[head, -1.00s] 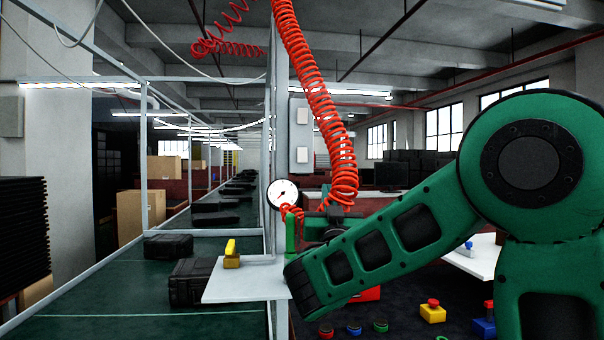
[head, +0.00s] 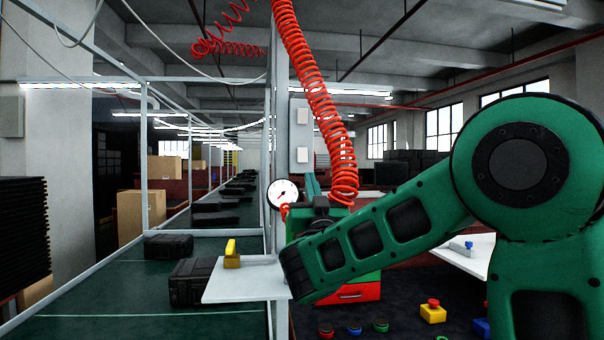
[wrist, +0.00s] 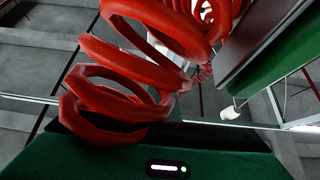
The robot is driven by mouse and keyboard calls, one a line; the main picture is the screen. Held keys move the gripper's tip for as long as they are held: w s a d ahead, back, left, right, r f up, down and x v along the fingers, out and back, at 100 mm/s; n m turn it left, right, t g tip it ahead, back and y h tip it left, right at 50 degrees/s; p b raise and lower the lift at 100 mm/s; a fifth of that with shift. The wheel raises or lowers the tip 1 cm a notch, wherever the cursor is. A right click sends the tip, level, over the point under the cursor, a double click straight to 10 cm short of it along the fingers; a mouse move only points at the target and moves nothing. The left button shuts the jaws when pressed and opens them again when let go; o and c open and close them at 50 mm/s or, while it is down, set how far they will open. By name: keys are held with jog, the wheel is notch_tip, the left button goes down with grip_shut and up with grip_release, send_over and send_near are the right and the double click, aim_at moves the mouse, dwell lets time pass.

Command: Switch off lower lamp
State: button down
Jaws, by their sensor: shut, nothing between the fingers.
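Two pale boxes sit one above the other on a grey panel (head: 301,170) by the post, in the head view. The lower box (head: 302,154) and the upper box (head: 302,116) look alike; I cannot tell whether either is the lamp or its switch. My gripper (head: 312,186) is partly hidden behind my forearm, below the lower box and apart from it. It looks shut and empty. In the wrist view, a red coil covers much of the picture above a green body with a lit strip; no fingertips show clearly there.
A red coiled hose (head: 318,90) hangs close to my wrist. A round gauge (head: 283,193) is on the post. A white shelf (head: 245,286) holds a yellow-handled piece (head: 232,253). Black cases (head: 190,283) lie on the green conveyor (head: 150,325). Coloured buttons (head: 432,311) stand at lower right.

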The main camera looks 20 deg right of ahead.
aim_at(303, 159)
jog(key=x, duration=0.3)
jog(key=f+x, duration=0.1)
jog(key=x, duration=0.2)
jog(key=w+x, duration=0.1)
jog(key=x, duration=0.2)
jog(key=shift+w+d+f, duration=0.2)
jog(key=shift+w, duration=0.7)
jog(key=shift+d, duration=0.1)
